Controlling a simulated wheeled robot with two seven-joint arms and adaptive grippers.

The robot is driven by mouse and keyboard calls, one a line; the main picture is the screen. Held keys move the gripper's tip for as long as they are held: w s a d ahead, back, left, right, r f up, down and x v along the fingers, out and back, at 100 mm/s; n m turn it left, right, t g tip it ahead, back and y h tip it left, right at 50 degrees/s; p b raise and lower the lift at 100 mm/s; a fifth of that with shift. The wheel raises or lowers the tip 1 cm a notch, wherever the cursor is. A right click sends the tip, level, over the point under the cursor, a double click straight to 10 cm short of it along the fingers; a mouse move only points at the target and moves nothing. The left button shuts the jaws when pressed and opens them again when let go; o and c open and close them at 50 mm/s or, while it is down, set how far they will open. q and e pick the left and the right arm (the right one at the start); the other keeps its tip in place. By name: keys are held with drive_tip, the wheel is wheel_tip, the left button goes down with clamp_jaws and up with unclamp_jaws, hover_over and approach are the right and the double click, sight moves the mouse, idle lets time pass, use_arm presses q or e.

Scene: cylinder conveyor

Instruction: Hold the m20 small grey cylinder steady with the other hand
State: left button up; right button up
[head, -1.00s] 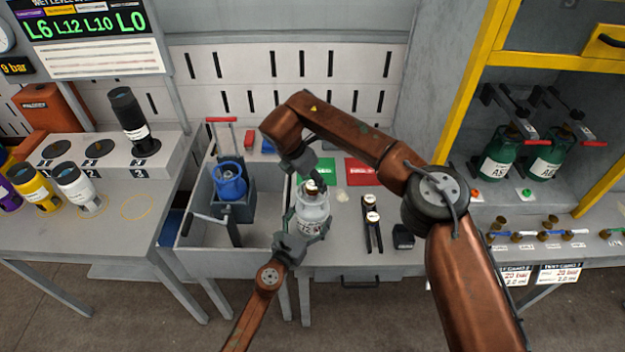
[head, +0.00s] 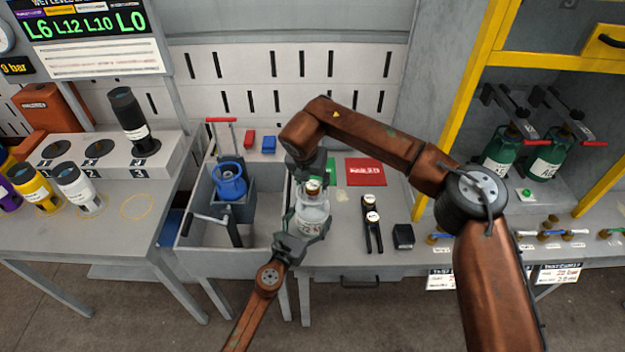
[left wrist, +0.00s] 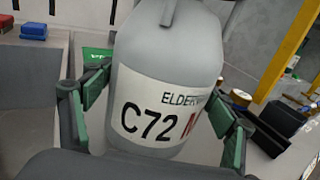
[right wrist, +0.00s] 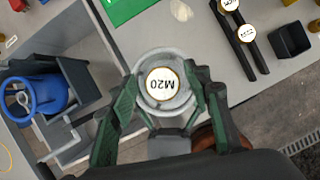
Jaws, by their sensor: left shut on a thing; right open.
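The small grey cylinder (head: 313,212) stands upright on the workbench, with a cap marked M20 (right wrist: 163,84) on top. Its white label reading C72 (left wrist: 160,115) faces the left wrist camera. My left gripper (head: 308,224) is shut around the cylinder's body from the front, with green fingers on both sides in the left wrist view. My right gripper (right wrist: 163,98) is open above the cylinder, its fingers on either side of the cap. In the head view the right gripper (head: 310,178) partly hides the cylinder's upper end.
A blue cylinder (head: 230,182) sits in a grey open bin (head: 192,232) to the left. A black holder with capped pieces (head: 372,222), a small black box (head: 403,237) and a red card (head: 365,171) lie to the right. Green cylinders (head: 545,160) stand on the far right shelf.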

drive_tip(key=n+y, duration=0.1)
drive_tip(key=n, duration=0.3)
drive_tip(key=shift+d+n+y, duration=0.15)
drive_tip(key=shift+n+y, duration=0.15)
drive_tip(key=shift+y, duration=0.1)
drive_tip(key=shift+n+y, duration=0.3)
drive_tip(key=shift+n, duration=0.4)
drive_tip(key=shift+n+y, duration=0.3)
drive_tip(key=shift+n, duration=0.6)
drive_tip(key=n+g+y, duration=0.1)
drive_tip(key=n, duration=0.3)
